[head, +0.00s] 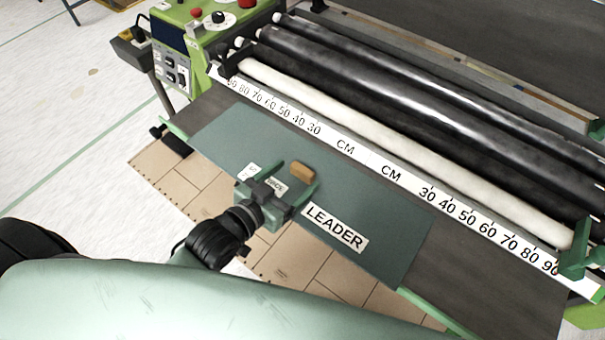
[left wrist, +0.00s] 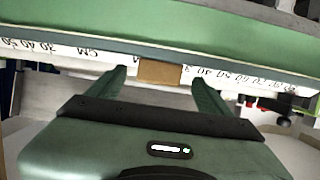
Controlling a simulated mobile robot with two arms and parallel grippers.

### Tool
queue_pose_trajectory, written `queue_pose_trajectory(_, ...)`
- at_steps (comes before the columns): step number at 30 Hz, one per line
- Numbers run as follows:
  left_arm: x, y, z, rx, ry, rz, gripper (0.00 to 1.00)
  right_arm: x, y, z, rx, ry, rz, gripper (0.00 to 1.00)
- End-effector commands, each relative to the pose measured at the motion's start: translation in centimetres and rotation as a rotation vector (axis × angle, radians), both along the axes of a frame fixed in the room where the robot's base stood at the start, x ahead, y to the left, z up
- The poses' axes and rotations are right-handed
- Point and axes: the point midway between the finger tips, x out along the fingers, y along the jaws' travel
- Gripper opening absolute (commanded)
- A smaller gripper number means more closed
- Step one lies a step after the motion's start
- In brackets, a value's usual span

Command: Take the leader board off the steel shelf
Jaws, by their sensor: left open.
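The leader board (head: 385,225) is a flat dark grey-green panel with a white LEADER label. It lies on the dark steel shelf (head: 470,270) in front of the rollers. A small tan block (head: 302,171) shows at the board; in the left wrist view the block (left wrist: 159,72) appears between my fingertips. My left gripper (head: 296,177) is open over the board's near part, its fingers pointing toward the rollers. In the left wrist view the open fingers (left wrist: 159,82) are apart, with gaps beside the block. My right gripper is not in view.
A white centimetre scale (head: 345,147) and long rollers (head: 400,150) run behind the board. A green control box (head: 180,55) stands at the back left. Tan sheets or panels (head: 165,180) lie below the shelf's near edge. Open floor (head: 60,130) shows at left.

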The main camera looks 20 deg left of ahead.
Motion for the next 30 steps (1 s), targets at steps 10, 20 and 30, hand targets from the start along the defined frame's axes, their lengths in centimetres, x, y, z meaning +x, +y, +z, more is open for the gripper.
queue_pose_trajectory(10, 3.2, -1.3, -1.0, 0.001, 0.0, 0.0, 0.8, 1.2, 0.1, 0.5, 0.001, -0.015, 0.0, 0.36)
queue_pose_trajectory(20, 3.2, -1.3, -1.0, 0.001, 0.0, 0.0, 0.35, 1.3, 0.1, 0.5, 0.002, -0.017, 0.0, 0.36)
queue_pose_trajectory(30, 3.2, -1.3, -0.8, 0.0, -0.003, 0.0, 0.03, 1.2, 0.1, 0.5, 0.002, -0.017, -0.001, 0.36)
